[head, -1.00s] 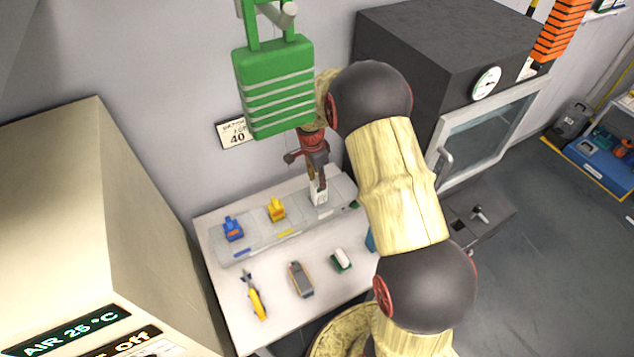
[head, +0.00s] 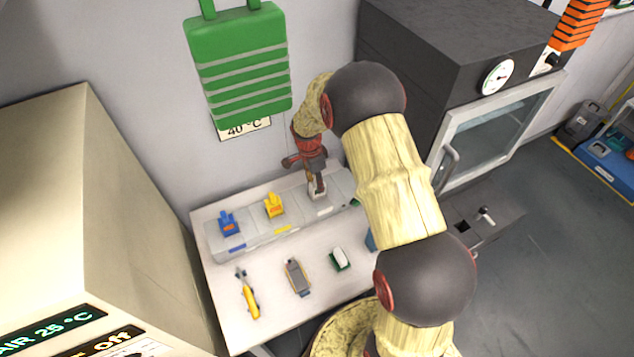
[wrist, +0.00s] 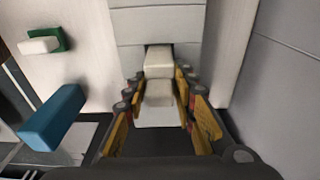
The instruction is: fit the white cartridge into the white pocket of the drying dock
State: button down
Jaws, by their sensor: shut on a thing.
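The drying dock (head: 258,229) is a long grey block at the back of the table, with blue, yellow and white labels along its front. My gripper (head: 317,186) points down at its right part. In the wrist view my gripper (wrist: 160,105) is shut on the white cartridge (wrist: 158,93), with fingers on both sides. The cartridge (head: 318,193) shows little above the dock in the head view. A dark pocket edge shows at its far side in the wrist view. Its lower end is hidden, so I cannot tell how deep it sits.
A blue cartridge (head: 228,223) and a yellow cartridge (head: 274,205) stand in the dock to the left. On the table (head: 222,290) lie a yellow-handled tool (head: 250,297), a grey item (head: 297,277) and a green-and-white item (head: 339,259). A dark oven (head: 430,60) stands at the right.

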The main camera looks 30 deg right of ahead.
jog(key=c, duration=1.5)
grip_release()
jog(key=shift+o, duration=0.2)
jog(key=shift+r, duration=0.15)
jog(key=shift+r+p, duration=0.3)
jog(key=shift+p, duration=0.1)
jog(key=s+a+r+n+t, duration=0.1)
jog(key=s+a+r+n, duration=0.1)
jog(key=r, duration=0.9)
jog(key=s+a+r+n, duration=0.2)
jog(key=r, duration=1)
jog(key=s+a+r+n+t, duration=0.1)
jog(key=s+r+n, duration=0.3)
jog(key=s, duration=0.4)
jog(key=s+a+r+n+t+y, duration=0.1)
jog(key=s+a+r+n, duration=0.3)
jog(key=s, duration=0.5)
jog(key=s+a+r+n+t, duration=0.2)
jog(key=s+a+r+n, duration=0.1)
jog(key=s+n, duration=0.3)
jog(key=shift+s+r+t+p, duration=0.3)
jog(key=shift+s+r+p, duration=0.15)
jog(key=shift+s, duration=0.7)
